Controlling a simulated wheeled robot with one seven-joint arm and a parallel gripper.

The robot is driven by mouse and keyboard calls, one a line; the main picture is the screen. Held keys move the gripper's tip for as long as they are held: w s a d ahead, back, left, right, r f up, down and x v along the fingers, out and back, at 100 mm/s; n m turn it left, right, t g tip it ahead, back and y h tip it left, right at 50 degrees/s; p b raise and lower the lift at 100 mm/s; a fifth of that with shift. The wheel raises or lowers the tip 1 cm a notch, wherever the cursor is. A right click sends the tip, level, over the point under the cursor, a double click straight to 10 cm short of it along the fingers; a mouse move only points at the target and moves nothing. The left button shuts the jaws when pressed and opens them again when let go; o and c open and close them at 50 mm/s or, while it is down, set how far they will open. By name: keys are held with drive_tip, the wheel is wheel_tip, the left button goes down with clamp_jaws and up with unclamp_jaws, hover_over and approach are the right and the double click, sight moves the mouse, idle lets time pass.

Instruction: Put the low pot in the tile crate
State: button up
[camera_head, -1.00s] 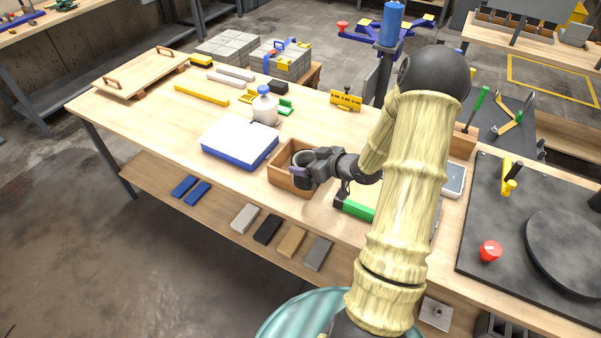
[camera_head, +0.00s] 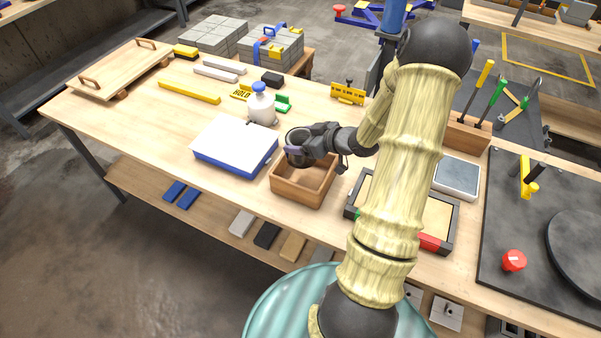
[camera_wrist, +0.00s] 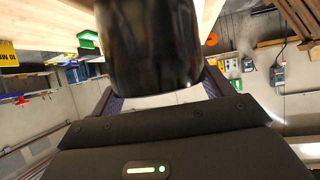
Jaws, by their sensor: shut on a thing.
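The low pot (camera_head: 298,135) is a short dark round vessel, held upright in my gripper (camera_head: 299,147). In the wrist view the pot (camera_wrist: 150,45) appears as a glossy dark body between the two fingers, hiding much of what lies beyond. My gripper is shut on it, above the back left part of a small open wooden box (camera_head: 302,196). This box may be the tile crate; no label shows. The visible part of its floor is bare. The pot appears clear of the box.
A white and blue slab (camera_head: 235,143) lies left of the box, with a white bottle (camera_head: 261,108) behind. A dark-framed tray (camera_head: 447,221) is right, partly behind my arm. A wooden tool holder (camera_head: 466,135) stands farther right. The table's front edge is close to the box.

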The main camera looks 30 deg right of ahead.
drive_tip(key=shift+s+d, duration=0.15)
drive_tip(key=shift+s, duration=0.35)
drive_tip(key=shift+s+d+f, duration=0.15)
drive_tip(key=shift+s+f, duration=0.05)
wheel_tip(320, 180, down, 5)
drive_tip(key=shift+w+r, duration=0.15)
drive_tip(key=shift+w+f, duration=0.15)
drive_tip(key=shift+f, duration=0.1)
drive_tip(key=shift+f, duration=0.1)
drive_tip(key=shift+f+p, duration=0.35)
drive_tip(key=shift+f, duration=1.65)
